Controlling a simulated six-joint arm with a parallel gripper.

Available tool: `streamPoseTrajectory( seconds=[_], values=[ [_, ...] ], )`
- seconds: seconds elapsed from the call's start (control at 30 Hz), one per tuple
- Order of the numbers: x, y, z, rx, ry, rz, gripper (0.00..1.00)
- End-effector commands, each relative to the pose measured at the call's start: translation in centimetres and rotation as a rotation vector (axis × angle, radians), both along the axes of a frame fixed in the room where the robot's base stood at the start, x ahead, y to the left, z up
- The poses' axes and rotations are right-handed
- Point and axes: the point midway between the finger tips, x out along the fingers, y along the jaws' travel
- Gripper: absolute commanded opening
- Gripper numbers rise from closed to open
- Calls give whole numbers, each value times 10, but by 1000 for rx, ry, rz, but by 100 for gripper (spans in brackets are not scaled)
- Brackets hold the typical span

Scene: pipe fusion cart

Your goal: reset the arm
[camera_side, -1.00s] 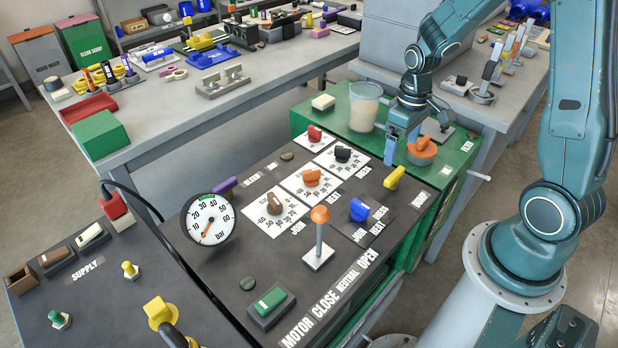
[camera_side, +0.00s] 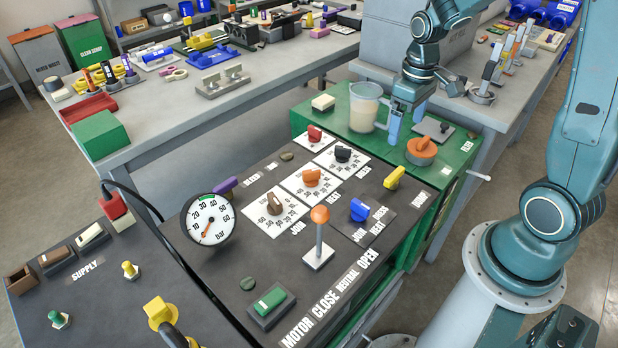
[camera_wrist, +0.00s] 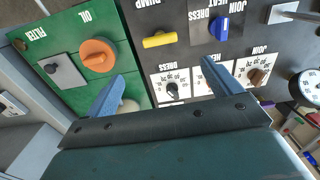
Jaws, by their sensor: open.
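My gripper (camera_side: 406,122) hangs over the back part of the cart's green top (camera_side: 344,118), its blue fingers pointing down, spread apart with nothing between them. It is beside the clear beaker-like jar (camera_side: 364,106) and to the left of the orange knob (camera_side: 421,150). In the wrist view my gripper (camera_wrist: 165,88) shows both blue fingers wide apart, above the border of the green top and the dark panel. The orange knob (camera_wrist: 97,55) is to the left of the fingers there. The jar is mostly hidden behind a finger in that view.
The dark panel (camera_side: 290,165) carries the yellow handle (camera_side: 394,178), the blue knob (camera_side: 358,209), several dial knobs, the orange-topped lever (camera_side: 319,236) and the pressure gauge (camera_side: 210,219). A grey box (camera_side: 415,40) stands behind my arm. The air above the panel is free.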

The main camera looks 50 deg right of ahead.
Motion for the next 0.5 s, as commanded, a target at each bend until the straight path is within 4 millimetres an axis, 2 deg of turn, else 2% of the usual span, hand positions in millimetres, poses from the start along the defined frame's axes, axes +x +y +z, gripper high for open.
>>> streamPoseTrajectory(
  seconds=[0.27, 0.5],
  values=[
    [-5, 13, 21, -13, -40, 2, 90],
    [-18, 37, 58, -34, -125, 0, 90]
  ],
)
